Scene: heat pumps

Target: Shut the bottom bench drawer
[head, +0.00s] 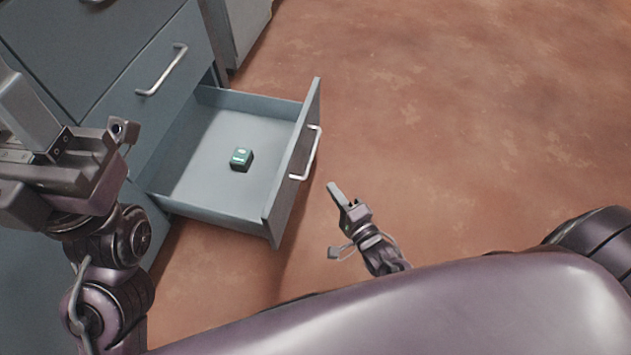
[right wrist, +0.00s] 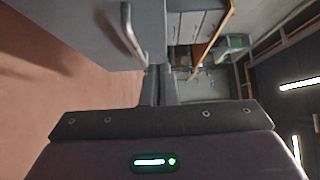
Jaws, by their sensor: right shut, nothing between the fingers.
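The bottom bench drawer (head: 218,205) is pulled well out of the grey bench in the head view. Its front panel with a pale bar handle (head: 316,153) faces right. A small dark green box (head: 241,159) lies on the drawer floor. My right gripper (head: 336,192) is shut and empty, just in front of the drawer front and a little below the handle, apart from it. In the right wrist view, the shut fingers (right wrist: 158,86) point toward the grey drawer front and its handle (right wrist: 131,34). My left gripper (head: 28,112) is over the bench at the left; its fingertips are not clear.
The grey bench (head: 60,40) fills the upper left, with a closed drawer (head: 160,85) and handle above the open one. Another grey cabinet (head: 240,25) stands at the top. The reddish-brown floor (head: 460,120) to the right of the drawer is clear.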

